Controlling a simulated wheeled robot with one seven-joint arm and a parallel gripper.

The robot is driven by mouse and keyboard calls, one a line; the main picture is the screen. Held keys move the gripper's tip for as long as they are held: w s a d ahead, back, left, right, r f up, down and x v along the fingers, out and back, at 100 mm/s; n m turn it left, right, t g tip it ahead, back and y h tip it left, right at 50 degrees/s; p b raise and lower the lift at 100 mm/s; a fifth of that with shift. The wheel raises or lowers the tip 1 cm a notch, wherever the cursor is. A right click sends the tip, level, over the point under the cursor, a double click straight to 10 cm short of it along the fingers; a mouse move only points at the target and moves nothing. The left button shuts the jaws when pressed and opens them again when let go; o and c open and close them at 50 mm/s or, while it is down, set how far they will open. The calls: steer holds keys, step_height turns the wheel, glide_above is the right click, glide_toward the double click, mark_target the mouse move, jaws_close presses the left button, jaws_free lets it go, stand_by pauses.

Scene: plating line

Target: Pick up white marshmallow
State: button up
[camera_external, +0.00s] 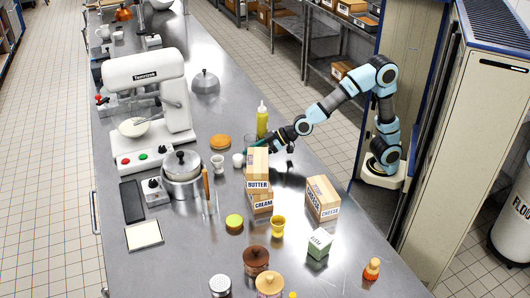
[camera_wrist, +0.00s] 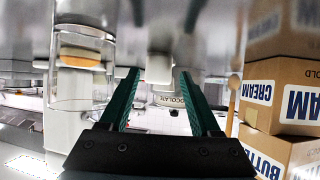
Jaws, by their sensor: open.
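The white marshmallow (camera_external: 238,160) is a small pale rounded piece on the steel counter, just left of the stacked boxes in the external view. My gripper (camera_external: 256,145) reaches in low from the right, behind the boxes, with its fingers pointing left towards the marshmallow. In the wrist view, my gripper's two teal fingers (camera_wrist: 158,88) are spread apart with nothing held. A white piece (camera_wrist: 159,68) shows between and beyond them; it looks like the marshmallow, apart from both fingers. The boxes partly hide the fingertips in the external view.
The butter box (camera_external: 257,166) stands on the cream box (camera_external: 260,200) close to my gripper. A clear glass (camera_wrist: 80,85) is left of the fingers. A yellow bottle (camera_external: 262,120), a bun (camera_external: 220,141) and a white cup (camera_external: 217,164) stand nearby.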

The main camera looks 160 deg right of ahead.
mark_target(238, 160)
steer(key=shift+d+r+x, duration=0.1)
steer(key=shift+r+x, duration=0.1)
steer(key=shift+x, duration=1.15)
steer(key=shift+d+r+x, duration=0.1)
steer(key=shift+r+x, duration=0.1)
steer(key=shift+x, duration=1.1)
steer(key=shift+c, duration=0.4)
steer(key=c, duration=0.4)
